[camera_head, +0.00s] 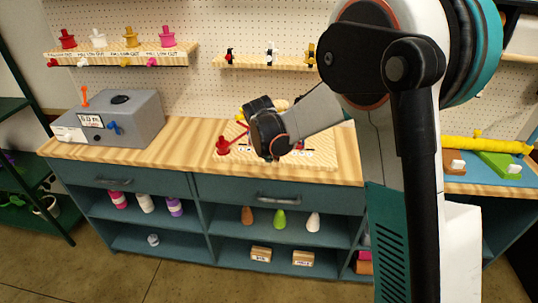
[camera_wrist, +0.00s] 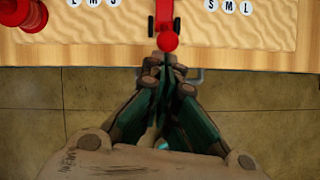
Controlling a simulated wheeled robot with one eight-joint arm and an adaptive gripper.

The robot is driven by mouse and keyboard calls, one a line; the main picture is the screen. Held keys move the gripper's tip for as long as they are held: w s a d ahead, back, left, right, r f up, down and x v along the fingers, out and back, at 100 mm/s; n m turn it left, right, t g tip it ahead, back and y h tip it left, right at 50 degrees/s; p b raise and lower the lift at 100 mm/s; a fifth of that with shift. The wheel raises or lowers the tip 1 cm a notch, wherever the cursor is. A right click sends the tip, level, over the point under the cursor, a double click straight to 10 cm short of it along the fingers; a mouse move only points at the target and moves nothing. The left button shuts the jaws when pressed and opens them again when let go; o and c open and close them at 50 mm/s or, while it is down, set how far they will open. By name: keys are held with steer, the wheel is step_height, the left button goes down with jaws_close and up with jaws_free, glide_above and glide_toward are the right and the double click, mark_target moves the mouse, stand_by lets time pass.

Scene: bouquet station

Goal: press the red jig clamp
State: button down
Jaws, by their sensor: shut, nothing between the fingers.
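The red jig clamp (camera_wrist: 166,20) shows at the top middle of the wrist view, a red bar with black side pieces and a round red knob (camera_wrist: 168,42) at its near end. It stands on a pale wooden board. My gripper (camera_wrist: 167,60) is shut and empty, with its fingertips just below the knob in the picture. I cannot tell whether they touch it. In the head view my wrist hangs over the worktop and hides the fingertips and most of the area around the clamp.
A red flanged cylinder (camera_head: 222,146) stands left of my wrist on the wooden worktop (camera_head: 185,135). A grey machine (camera_head: 120,118) stands at the worktop's left end. Drawers with handles (camera_head: 278,197) lie below its front edge. Worktop between machine and cylinder is clear.

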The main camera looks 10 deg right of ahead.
steer(key=shift+w+d+r+p, duration=0.2)
steer(key=shift+w+r, duration=0.2)
steer(key=shift+w, duration=0.1)
steer(key=shift+w+d+r+p, duration=0.15)
steer(key=shift+w+r+p, duration=0.05)
steer(key=shift+w+r, duration=0.25)
